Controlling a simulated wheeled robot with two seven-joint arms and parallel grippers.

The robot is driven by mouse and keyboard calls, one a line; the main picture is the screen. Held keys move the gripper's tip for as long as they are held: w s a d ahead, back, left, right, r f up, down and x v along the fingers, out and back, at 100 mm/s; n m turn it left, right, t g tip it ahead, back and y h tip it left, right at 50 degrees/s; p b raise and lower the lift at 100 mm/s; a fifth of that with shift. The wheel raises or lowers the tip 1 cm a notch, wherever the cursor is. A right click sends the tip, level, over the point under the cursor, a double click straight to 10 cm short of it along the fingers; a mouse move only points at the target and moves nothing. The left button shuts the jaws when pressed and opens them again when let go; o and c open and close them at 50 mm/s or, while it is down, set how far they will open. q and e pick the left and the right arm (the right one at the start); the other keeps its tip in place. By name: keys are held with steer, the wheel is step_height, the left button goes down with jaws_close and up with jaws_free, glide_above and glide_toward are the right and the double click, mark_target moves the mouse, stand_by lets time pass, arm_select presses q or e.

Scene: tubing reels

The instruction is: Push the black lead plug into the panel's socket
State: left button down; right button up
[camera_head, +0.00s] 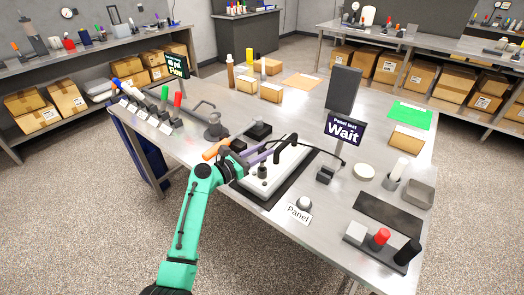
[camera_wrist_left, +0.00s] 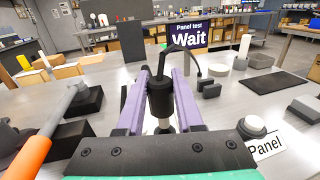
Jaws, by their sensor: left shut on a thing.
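My left gripper (camera_head: 270,152) is shut on the black lead plug (camera_wrist_left: 160,96), which stands upright between the purple fingers. The plug also shows in the head view (camera_head: 277,157), over the white panel (camera_head: 289,169). The socket itself cannot be made out clearly. A black lead (camera_head: 316,148) arches from the plug toward a small black block (camera_head: 325,175). My right gripper is in neither view.
A "Panel test Wait" sign (camera_head: 345,130) stands behind the panel. An orange-handled tool (camera_head: 214,150) lies close left of the gripper. A "Panel" label (camera_head: 299,213) and white knob (camera_head: 304,203) are in front. Red (camera_head: 379,238) and black pieces stand at the right corner.

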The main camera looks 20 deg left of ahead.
arm_select(q)
steer(key=shift+f+b, duration=1.6)
steer(key=shift+f, duration=0.7)
steer(key=shift+c, duration=2.4)
jaws_free()
steer(key=b+v, duration=0.2)
steer(key=v, duration=1.2)
steer(key=shift+s, duration=0.25)
